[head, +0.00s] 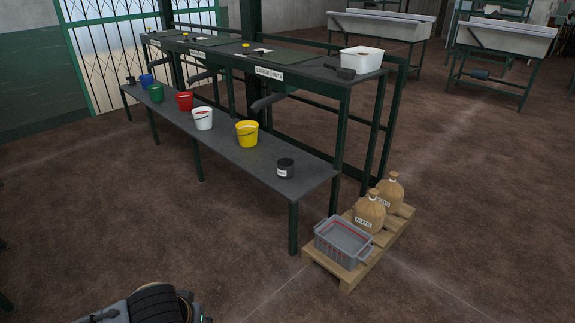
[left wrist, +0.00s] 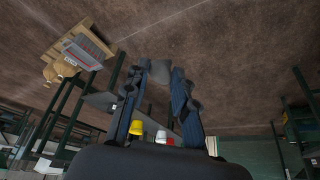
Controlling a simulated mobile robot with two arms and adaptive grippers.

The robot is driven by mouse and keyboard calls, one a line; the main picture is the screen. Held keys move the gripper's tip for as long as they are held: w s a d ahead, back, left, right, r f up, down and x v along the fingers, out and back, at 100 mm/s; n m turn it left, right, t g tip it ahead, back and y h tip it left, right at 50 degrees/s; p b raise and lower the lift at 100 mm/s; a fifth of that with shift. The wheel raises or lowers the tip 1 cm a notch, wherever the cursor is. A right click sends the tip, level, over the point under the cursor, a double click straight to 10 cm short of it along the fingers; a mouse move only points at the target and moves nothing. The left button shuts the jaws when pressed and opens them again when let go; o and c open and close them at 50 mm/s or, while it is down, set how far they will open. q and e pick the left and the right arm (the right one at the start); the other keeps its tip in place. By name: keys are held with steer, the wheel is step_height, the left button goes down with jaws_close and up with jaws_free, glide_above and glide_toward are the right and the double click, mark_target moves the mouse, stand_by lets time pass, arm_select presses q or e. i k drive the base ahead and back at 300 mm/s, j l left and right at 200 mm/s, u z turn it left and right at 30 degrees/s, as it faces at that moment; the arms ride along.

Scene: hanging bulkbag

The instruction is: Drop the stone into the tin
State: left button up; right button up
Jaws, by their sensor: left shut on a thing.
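The tin (head: 285,168), a small dark can with a white label, stands upright near the right end of the low bench shelf. My left gripper (left wrist: 160,72) shows in the left wrist view, its two dark fingers shut on a grey stone (left wrist: 158,82). The stone is held between the fingertips against a background of brown floor, apart from the shelf. My left gripper does not show in the head view. My right gripper is in neither view.
The low shelf (head: 225,148) also carries yellow (head: 247,134), white (head: 202,119), red, green and blue buckets. A raised bench top (head: 305,75) holds a white tub (head: 361,60). A pallet (head: 345,275) with a grey crate (head: 343,242) and sacks stands at right. Open floor lies in front.

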mark_target(283, 174)
steer(key=i, duration=0.5)
steer(key=i+j+z, duration=0.15)
steer(key=i, duration=0.9)
steer(key=i+j+z, duration=0.1)
steer(key=i, duration=0.4)
steer(key=i+j, duration=0.2)
steer(key=i, duration=0.3)
steer(key=i+j+z, duration=0.15)
steer(key=i, duration=0.35)
